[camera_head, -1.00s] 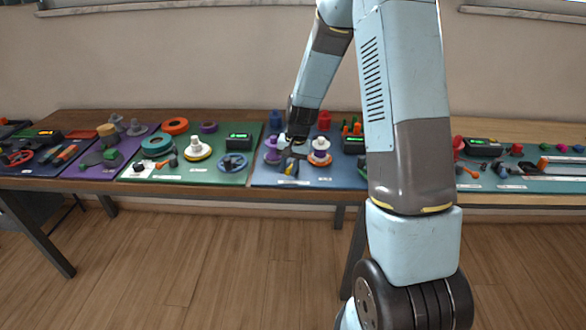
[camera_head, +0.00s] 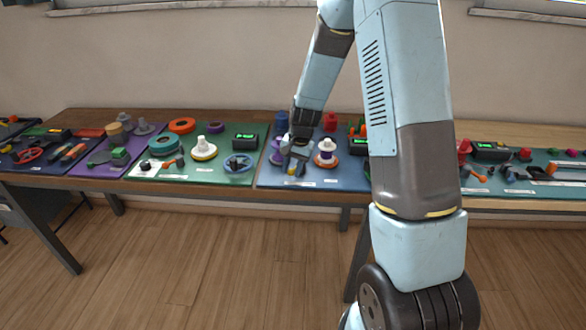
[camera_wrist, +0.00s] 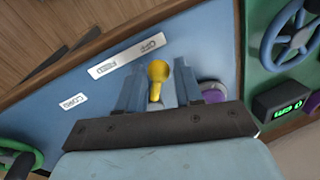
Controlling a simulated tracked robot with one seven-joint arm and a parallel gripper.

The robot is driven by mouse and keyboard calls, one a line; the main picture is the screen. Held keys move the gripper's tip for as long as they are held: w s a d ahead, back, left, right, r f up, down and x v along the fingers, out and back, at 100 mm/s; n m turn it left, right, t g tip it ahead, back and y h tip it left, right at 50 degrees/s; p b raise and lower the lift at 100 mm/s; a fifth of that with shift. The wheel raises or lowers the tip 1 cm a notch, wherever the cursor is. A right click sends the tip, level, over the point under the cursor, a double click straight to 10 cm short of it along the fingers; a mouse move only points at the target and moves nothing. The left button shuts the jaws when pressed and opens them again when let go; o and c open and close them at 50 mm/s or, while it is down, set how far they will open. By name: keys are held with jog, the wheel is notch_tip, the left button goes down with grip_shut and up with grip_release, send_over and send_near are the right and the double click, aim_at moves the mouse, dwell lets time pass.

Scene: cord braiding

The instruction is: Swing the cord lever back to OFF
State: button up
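The cord lever has a yellow knob and stem (camera_wrist: 158,72), seen in the wrist view in the middle of a blue board (camera_wrist: 90,125). My gripper (camera_wrist: 160,84) is open, with one finger on each side of the yellow lever; I cannot tell if either finger touches it. A white label (camera_wrist: 127,56) reading OFF and FEED lies just beyond the lever, and a CORD label (camera_wrist: 73,101) lies to the left. In the head view my gripper (camera_head: 294,164) is low over the blue board, and only a small yellow bit of the lever (camera_head: 292,170) shows.
A white-and-orange spool (camera_head: 326,153) stands right of my gripper, and a purple one (camera_wrist: 213,92) is close to the right finger. A green board (camera_head: 235,180) with a blue handwheel (camera_wrist: 292,38) and a display (camera_wrist: 283,104) adjoins. My own arm hides part of the table.

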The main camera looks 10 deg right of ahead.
aim_at(300, 180)
jog(key=shift+o, duration=1.2)
notch_tip(300, 180, up, 13)
jog(key=s+d, duration=0.1)
jog(key=d, duration=0.1)
jog(key=shift+s+d+r, duration=0.15)
jog(key=shift+s+r, duration=0.05)
jog(key=s+d+r+n+t, duration=0.1)
jog(key=s+r+n+t, duration=0.15)
jog(key=s+r, duration=1)
jog(key=s+d+r+n+t+h, duration=0.1)
jog(key=s+r, duration=0.1)
jog(key=s, duration=0.6)
jog(key=s+d+r+n+t, duration=0.1)
jog(key=s+r+n, duration=0.1)
jog(key=s, duration=0.7)
jog(key=shift+r+h, duration=0.4)
jog(key=shift+r, duration=0.3)
jog(key=shift+n, duration=0.25)
jog(key=shift+c, duration=0.3)
